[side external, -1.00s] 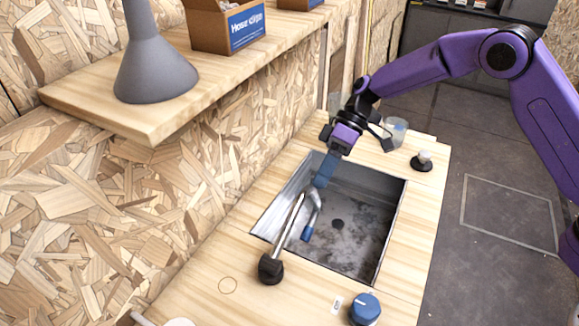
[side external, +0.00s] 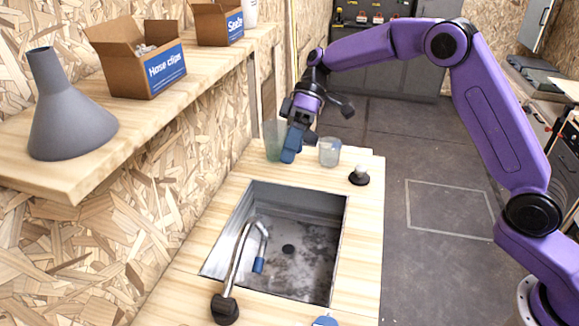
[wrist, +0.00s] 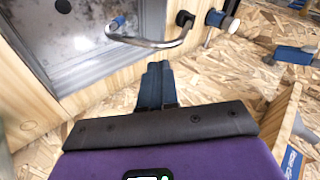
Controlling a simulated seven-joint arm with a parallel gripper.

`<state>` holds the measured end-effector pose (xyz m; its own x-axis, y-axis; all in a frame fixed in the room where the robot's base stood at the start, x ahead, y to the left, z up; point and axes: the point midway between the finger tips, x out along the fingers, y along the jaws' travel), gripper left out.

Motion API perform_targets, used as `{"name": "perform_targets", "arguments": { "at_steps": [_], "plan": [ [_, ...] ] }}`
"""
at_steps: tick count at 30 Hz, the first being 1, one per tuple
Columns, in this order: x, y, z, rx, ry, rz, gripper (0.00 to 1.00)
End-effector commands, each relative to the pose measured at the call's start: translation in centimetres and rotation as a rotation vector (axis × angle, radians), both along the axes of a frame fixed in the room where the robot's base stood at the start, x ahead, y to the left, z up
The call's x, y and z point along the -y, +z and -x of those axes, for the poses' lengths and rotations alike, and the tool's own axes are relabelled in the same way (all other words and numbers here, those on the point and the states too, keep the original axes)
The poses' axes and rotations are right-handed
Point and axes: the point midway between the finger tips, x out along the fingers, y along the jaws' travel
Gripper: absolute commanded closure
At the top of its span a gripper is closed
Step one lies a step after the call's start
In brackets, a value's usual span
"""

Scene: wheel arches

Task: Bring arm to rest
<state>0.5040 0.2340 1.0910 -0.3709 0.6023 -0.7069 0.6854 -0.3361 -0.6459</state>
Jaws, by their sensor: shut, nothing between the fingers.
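My gripper (side external: 290,158) is at the end of the purple arm, past the far end of the sink in the side view. Its blue fingers are together with nothing between them, and they point down. In the wrist view the two fingers (wrist: 158,66) lie side by side. In the side view the fingers overlap the gap between a greenish cup (side external: 273,142) and a clear cup (side external: 330,153); I cannot tell whether they touch the greenish cup.
A metal sink (side external: 325,230) with a curved tap (side external: 237,260) is set in the wooden counter (side external: 362,225). A black-based knob (side external: 358,176) stands at the counter's right. A shelf (side external: 110,140) on the left holds a grey funnel (side external: 68,115) and a hose clips box (side external: 150,75). Open floor lies right.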

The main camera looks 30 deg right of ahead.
Motion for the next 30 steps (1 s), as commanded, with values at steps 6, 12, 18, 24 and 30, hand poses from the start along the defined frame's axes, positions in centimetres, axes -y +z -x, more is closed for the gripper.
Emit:
{"name": "perform_targets", "arguments": {
  "at_steps": [6,12,18,24,30],
  "plan": [
    [0.2,0.2,0.1,0.0,0.001,0.005,1.0],
    [0.1,0.7,3.3,-0.004,0.018,0.09,1.0],
    [1.0,1.1,9.3,0.015,0.041,0.244,1.0],
    [3.2,1.2,15.4,0.067,0.058,0.382,1.0],
    [6.4,0.9,21.1,0.147,0.071,0.49,1.0]
  ]
}}
